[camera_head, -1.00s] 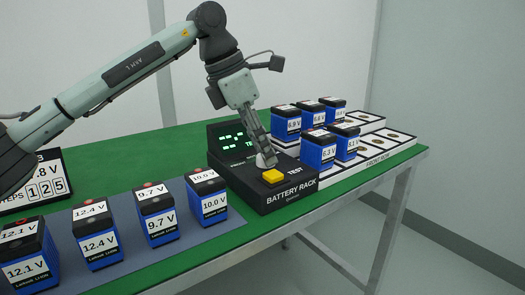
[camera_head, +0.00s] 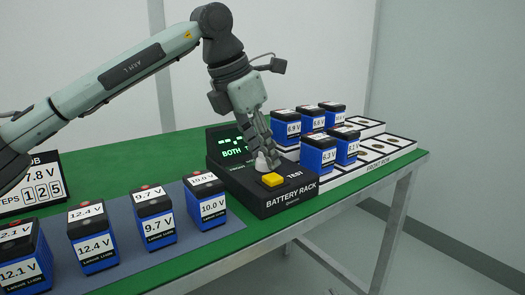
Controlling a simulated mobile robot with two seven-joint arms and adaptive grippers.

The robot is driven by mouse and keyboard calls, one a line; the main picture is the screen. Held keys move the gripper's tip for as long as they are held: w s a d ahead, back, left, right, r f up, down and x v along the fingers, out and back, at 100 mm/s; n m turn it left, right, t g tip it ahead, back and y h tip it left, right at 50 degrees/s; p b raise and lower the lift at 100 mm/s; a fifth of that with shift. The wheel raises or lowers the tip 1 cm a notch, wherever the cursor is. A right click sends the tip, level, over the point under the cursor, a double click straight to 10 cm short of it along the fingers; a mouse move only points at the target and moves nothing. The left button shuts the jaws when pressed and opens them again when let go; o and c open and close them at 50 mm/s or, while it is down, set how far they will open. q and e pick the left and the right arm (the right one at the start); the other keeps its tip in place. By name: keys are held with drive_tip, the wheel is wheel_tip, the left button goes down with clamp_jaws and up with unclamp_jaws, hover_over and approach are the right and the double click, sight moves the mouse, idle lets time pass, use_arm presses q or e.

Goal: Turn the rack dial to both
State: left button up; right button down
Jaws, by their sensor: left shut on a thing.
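The black battery rack unit (camera_head: 290,202) sits on the green table with a yellow TEST button (camera_head: 272,180) on its top. Its screen (camera_head: 232,147) shows green text that reads "BOTH", partly covered by my gripper. The light grey dial (camera_head: 261,162) is on the unit's top, behind the yellow button. My left gripper (camera_head: 264,156) points down from above and is shut on the dial, its fingers hiding much of it. My right gripper is not in view.
Several blue batteries with voltage labels stand on a grey mat (camera_head: 175,251) at left. More blue batteries (camera_head: 318,153) stand in the white slotted tray (camera_head: 392,150) at right. A sign (camera_head: 35,186) stands at far left. Bare green table (camera_head: 120,165) lies behind the mat.

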use_arm(q)
drive_tip(key=o, duration=1.2)
drive_tip(key=shift+c, duration=0.2)
drive_tip(key=v, duration=1.2)
drive_tip(key=shift+d+r, duration=0.1)
